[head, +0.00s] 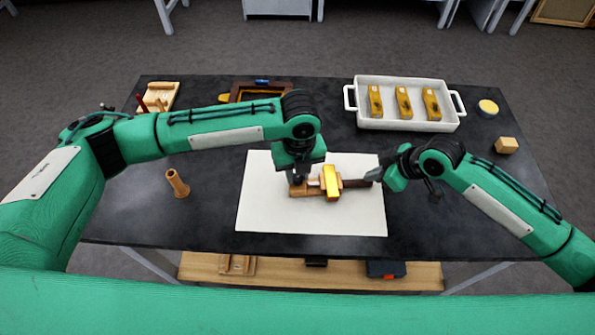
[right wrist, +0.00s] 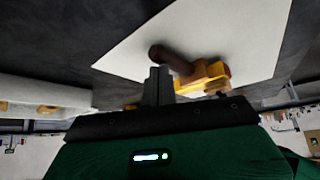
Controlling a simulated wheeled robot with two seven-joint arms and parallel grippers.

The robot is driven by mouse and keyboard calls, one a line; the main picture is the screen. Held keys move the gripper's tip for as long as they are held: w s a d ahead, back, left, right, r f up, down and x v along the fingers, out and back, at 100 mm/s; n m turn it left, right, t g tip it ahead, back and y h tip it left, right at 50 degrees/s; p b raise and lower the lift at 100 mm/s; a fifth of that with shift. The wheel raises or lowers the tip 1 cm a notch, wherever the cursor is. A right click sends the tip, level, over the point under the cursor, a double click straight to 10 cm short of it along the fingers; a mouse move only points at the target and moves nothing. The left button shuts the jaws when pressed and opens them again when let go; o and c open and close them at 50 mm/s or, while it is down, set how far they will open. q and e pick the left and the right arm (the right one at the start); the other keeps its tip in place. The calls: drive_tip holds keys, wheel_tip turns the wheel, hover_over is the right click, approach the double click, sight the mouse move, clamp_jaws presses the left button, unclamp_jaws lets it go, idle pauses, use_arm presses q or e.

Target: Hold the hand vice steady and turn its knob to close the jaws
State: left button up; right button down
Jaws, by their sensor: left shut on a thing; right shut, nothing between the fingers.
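The hand vice (head: 331,181) lies on the white sheet (head: 265,212), with a yellow body, a light wooden part at its left and a dark brown knob (head: 352,183) at its right. My left gripper (head: 299,181) points down and is shut on the vice's left part; its fingertips are partly hidden. My right gripper (head: 374,175) comes in from the right, shut and empty, close to the knob's end. In the right wrist view the shut fingers (right wrist: 158,86) overlap the knob (right wrist: 168,58) in the picture; I cannot tell whether they touch it. The jaw gap is not clear.
A wooden block (head: 506,145) and a round tin (head: 488,107) lie at the far right. A wooden cylinder (head: 178,184) stands at the left. The sheet's front is clear.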

drive_tip(key=shift+s+f, duration=0.15)
drive_tip(key=shift+f, duration=0.1)
use_arm(q)
drive_tip(key=o, duration=1)
wheel_tip(320, 180, up, 12)
drive_tip(key=shift+d, duration=0.1)
use_arm(e)
drive_tip(key=shift+r, duration=0.1)
drive_tip(key=shift+r, duration=0.6)
use_arm(q)
drive_tip(key=shift+w, duration=0.1)
use_arm(e)
drive_tip(key=shift+r, duration=2.5)
drive_tip(key=shift+d, duration=0.1)
